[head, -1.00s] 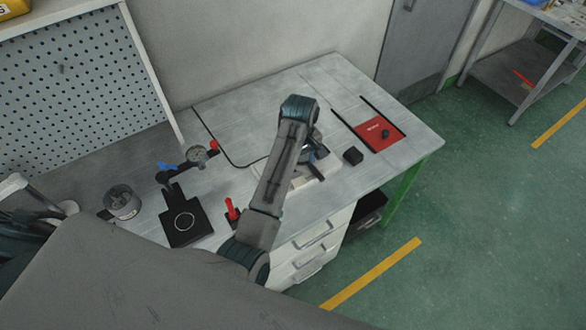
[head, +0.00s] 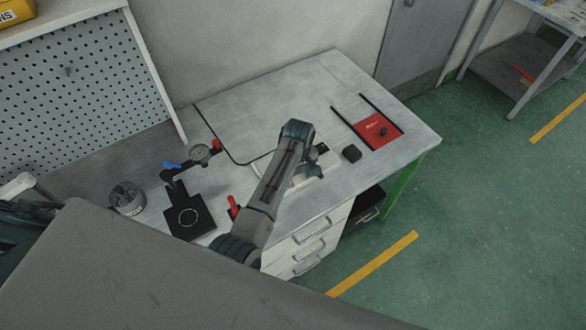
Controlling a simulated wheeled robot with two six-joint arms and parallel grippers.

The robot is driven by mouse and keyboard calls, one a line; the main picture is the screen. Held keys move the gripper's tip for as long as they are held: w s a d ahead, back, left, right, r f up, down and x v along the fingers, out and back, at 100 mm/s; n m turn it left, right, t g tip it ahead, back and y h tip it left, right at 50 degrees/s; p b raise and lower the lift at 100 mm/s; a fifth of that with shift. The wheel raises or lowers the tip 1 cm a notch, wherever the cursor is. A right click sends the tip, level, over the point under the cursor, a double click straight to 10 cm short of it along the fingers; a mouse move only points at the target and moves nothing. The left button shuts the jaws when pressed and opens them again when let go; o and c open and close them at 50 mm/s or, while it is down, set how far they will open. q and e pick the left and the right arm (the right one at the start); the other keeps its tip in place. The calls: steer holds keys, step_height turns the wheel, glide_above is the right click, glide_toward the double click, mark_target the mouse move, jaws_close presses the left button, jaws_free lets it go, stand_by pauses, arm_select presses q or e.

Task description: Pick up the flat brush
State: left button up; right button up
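I cannot make out a flat brush for certain in the head view. A round grey pot (head: 127,198) at the left of the bench has dark contents too small to tell apart. Whether the fingers are open or shut does not show. My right gripper is not in view.
A black plate with a ring (head: 189,219), a dial gauge (head: 199,153) and a red-handled clamp (head: 233,206) stand left of my arm. A small black block (head: 351,153) and a red mat (head: 379,130) lie to its right.

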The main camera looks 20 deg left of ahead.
arm_select(q)
steer(key=c, duration=0.9)
steer(key=shift+r, duration=0.1)
